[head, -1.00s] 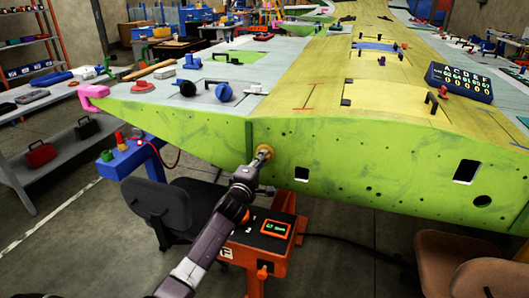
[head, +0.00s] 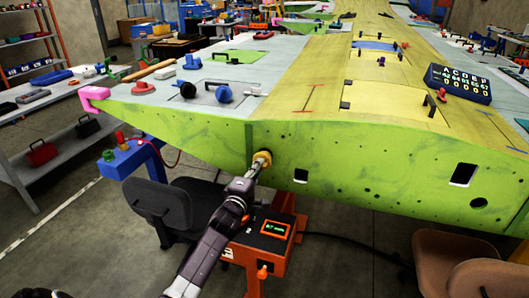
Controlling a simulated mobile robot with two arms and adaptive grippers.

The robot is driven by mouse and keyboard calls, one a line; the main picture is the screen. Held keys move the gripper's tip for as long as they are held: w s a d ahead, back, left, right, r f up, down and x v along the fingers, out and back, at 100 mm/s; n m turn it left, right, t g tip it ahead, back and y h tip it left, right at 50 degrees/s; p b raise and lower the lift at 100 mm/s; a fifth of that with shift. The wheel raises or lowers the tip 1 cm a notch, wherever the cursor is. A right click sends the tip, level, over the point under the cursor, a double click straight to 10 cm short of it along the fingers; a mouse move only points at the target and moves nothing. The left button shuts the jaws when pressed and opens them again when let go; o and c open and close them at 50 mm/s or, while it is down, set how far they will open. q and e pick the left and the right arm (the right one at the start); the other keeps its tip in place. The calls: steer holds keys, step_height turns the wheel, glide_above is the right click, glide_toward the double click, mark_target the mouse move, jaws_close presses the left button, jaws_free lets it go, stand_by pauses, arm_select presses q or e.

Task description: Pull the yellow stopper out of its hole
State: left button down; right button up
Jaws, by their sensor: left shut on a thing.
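The yellow stopper (head: 263,157) shows as a round yellow head at the green front edge of the wing (head: 350,160), below the seam between the grey and yellow panels. My left gripper (head: 256,169) reaches up to it from below and is shut on it. The gripper's fingers cover part of the stopper. The hole is hidden behind the stopper's head, so I cannot tell how deep the stopper sits.
An orange cart (head: 256,258) with a small display stands under the wing. A dark chair (head: 160,208) is at its left and a brown chair (head: 440,262) at the right. Blue and grey knobs and black handles sit on the wing top. A blue stand (head: 122,160) is at the left.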

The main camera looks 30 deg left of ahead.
arm_select(q)
steer(key=p+v, duration=0.2)
steer(key=v, duration=0.2)
steer(key=shift+r, duration=0.1)
stand_by(0.4)
